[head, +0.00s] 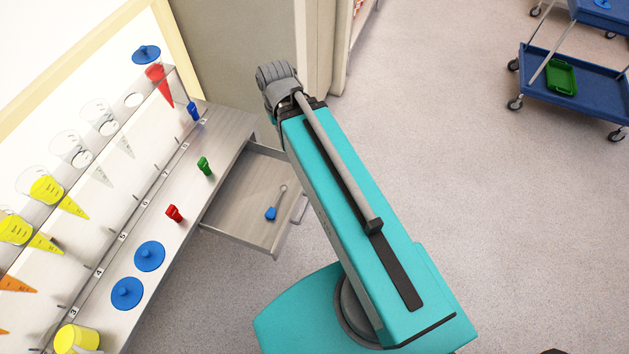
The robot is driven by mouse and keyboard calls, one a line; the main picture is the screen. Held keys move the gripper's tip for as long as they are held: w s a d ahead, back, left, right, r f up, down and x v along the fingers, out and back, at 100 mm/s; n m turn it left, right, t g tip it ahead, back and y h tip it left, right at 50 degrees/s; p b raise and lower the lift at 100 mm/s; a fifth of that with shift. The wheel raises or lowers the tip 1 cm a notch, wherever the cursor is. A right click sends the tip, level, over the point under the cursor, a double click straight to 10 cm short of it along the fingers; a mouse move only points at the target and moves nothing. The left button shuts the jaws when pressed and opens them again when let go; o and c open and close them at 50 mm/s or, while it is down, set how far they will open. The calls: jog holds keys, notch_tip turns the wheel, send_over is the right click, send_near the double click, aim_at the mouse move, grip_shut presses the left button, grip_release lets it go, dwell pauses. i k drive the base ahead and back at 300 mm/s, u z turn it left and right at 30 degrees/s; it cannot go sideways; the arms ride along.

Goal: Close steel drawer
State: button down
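The steel drawer (237,221) stands pulled out from under the shelf counter in the head view. It is open, and its inside shows. A small tool with a blue end and a thin grey shaft (271,213) lies in it. A pale bar handle (299,208) shows at the drawer's front, beside my teal body. My body hides part of the drawer's far front corner. My gripper cannot be made out in this view; only grey arm parts show at the top of my teal column.
The counter (188,212) holds blue lids (149,256), a red piece (174,213), a green piece (205,166) and a yellow cup (76,339). Cones and beakers line the rack at left. A blue cart (590,100) stands far right. The floor between is clear.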

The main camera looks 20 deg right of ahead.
aim_at(236, 214)
jog(key=z, duration=0.7)
jog(key=k, duration=0.75)
jog(key=u, duration=0.9)
